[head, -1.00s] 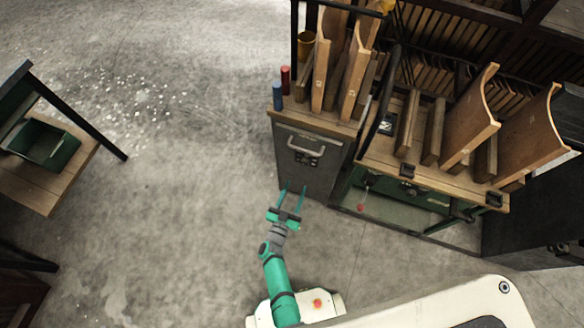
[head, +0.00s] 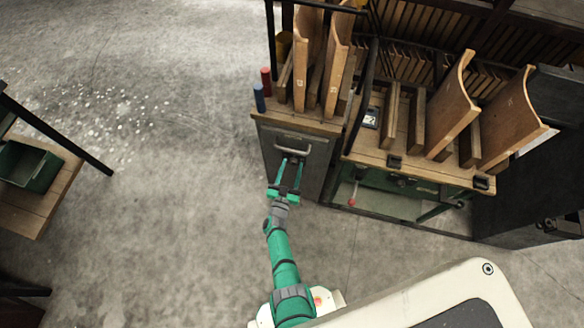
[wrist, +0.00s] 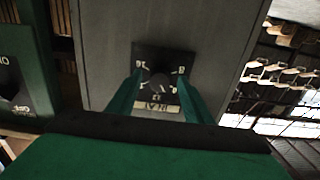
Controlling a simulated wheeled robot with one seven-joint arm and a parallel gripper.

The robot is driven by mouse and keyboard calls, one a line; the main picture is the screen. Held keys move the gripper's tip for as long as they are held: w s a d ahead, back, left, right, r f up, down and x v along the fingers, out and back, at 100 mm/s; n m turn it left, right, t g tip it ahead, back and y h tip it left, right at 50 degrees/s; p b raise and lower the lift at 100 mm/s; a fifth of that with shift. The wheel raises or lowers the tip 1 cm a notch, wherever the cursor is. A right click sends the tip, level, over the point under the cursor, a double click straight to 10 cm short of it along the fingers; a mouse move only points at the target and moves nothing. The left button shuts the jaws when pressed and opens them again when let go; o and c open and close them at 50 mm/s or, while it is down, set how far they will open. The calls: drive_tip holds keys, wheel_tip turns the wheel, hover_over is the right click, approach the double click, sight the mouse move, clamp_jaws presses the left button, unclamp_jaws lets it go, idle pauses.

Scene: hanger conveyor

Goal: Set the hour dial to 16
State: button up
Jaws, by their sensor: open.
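A small dark dial plate (wrist: 162,62) with pale marks sits on the grey cabinet front, in the middle of the wrist view. Its marks look upside down and are too small to read surely; its knob (wrist: 158,82) shows between my fingers. My gripper (wrist: 159,78) is open, with one green finger on each side of the knob; I cannot tell whether they touch it. In the head view my gripper (head: 291,162) is at the grey cabinet front (head: 315,165), below its handle (head: 293,143), and covers most of the dial.
A second dial (wrist: 10,88) on a green panel is at the left of the wrist view. Wooden parts (head: 450,105) stand on top. The floor (head: 150,190) to the left is clear.

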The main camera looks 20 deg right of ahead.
drive_tip(key=shift+c, duration=0.3)
drive_tip(key=shift+s, duration=0.1)
drive_tip(key=c, duration=1)
